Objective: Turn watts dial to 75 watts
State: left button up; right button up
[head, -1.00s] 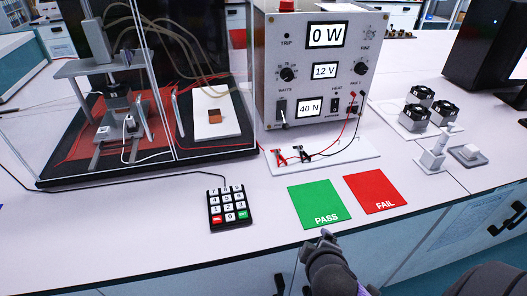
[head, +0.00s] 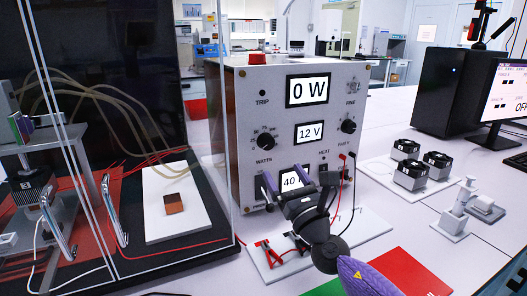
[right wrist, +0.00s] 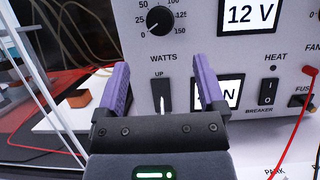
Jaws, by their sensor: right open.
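The black watts dial (head: 266,140) is on the left of the grey tester's front panel (head: 229,110). It also shows at the top of the right wrist view (right wrist: 160,19), with its mark near 0 on the scale. The top display (head: 308,89) reads 0 W. My right gripper (head: 296,181) is open and empty in front of the panel, below the dial. In the right wrist view its purple fingers (right wrist: 161,75) stand either side of the up switch (right wrist: 160,96), and the dial is above them. My left gripper is not in view.
A 12 V display (head: 309,132) and another knob (head: 348,126) are right of the dial. Red and black leads hang at the panel's lower right. A clear-walled press rig (head: 60,180) stands left. Several fans (head: 411,175) sit on a tray at the right.

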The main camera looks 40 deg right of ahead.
aim_at(268, 146)
jog(key=x, duration=0.7)
jog(key=shift+w+d+r, duration=0.15)
jog(key=shift+w+r, duration=0.15)
grip_shut()
